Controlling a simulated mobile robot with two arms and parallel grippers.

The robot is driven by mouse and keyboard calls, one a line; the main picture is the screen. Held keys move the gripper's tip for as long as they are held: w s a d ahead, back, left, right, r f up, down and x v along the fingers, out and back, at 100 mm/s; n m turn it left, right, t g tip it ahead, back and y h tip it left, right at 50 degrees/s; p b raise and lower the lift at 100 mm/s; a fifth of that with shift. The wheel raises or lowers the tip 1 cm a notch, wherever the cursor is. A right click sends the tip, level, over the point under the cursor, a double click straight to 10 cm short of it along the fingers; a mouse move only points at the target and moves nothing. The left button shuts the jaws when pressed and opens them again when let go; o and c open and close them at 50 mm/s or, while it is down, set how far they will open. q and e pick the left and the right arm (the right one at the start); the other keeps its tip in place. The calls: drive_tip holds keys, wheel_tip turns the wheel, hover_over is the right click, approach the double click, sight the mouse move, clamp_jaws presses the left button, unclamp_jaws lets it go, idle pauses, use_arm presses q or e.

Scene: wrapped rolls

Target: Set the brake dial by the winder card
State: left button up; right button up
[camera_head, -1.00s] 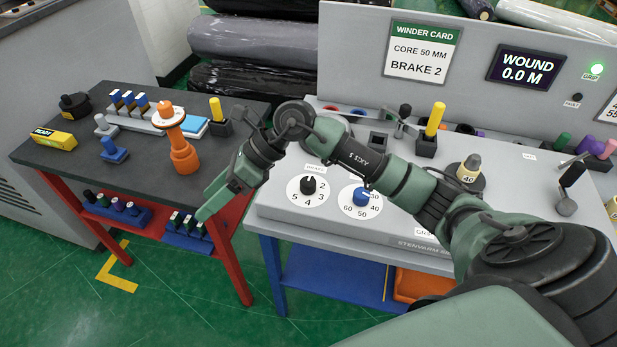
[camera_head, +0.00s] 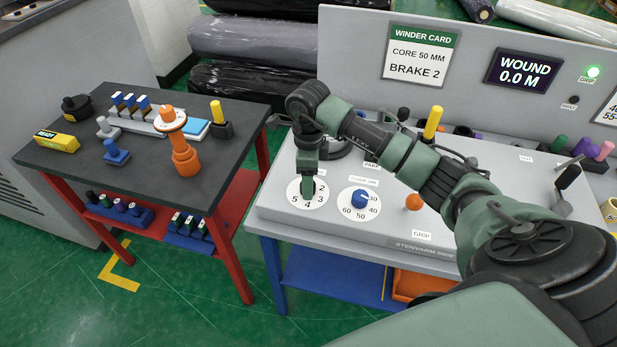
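The winder card (camera_head: 420,53) stands on the grey back panel and reads "CORE 50 MM" and "BRAKE 2". The brake dial (camera_head: 315,195) is a white disc on the front left of the grey console, with 2, 3, 4 and 5 showing. My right gripper (camera_head: 308,188) points down over its centre. It covers the dial's black knob, so I cannot see where the knob points, whether the fingers touch it, or whether they are open or shut. My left gripper is not in view.
A blue-knobbed dial (camera_head: 360,199) marked 30 to 60 sits just right of the brake dial. An orange ball knob (camera_head: 413,202) is above the "GRIP" label. A yellow post (camera_head: 433,122) stands behind my forearm. The dark side table (camera_head: 75,160) is at left.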

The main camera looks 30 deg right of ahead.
drive_tip(key=shift+f, duration=0.35)
clamp_jaws()
drive_tip(key=shift+m, duration=0.3)
drive_tip(key=m+b, duration=0.1)
drive_tip(key=m, duration=0.3)
drive_tip(key=shift+b, duration=0.3)
drive_tip(key=m+b, duration=0.1)
drive_tip(key=m, duration=0.5)
drive_tip(key=shift+r, duration=0.1)
